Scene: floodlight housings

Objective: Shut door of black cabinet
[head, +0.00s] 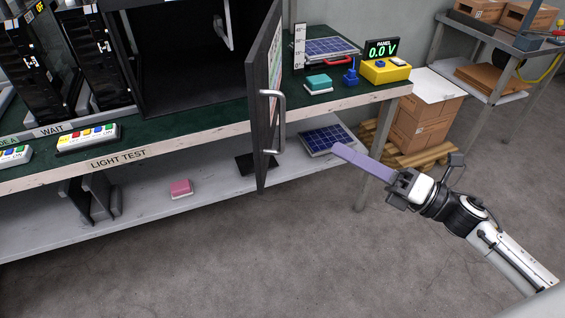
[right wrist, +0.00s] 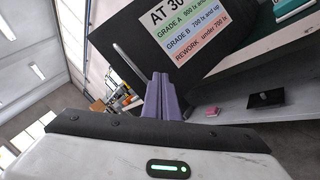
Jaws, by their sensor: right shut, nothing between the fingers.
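The black cabinet (head: 190,70) stands on the green bench top, its dark inside showing. Its door (head: 262,75) stands open, swung out past the front edge and seen nearly edge-on, with a silver bar handle (head: 281,122). In the right wrist view the door (right wrist: 150,25) shows its face with a grade label (right wrist: 195,38), and the handle (right wrist: 132,65) is left of my fingers. My right gripper (head: 338,150), with long purple fingers, is shut and empty, in the air right of the door and apart from it in the head view. My left gripper is out of view.
A solar panel (head: 325,48), a teal block (head: 318,83) and a yellow meter box (head: 385,70) sit on the bench right of the door. Another panel (head: 327,139) and a pink block (head: 181,189) lie on the lower shelf. The floor in front is clear.

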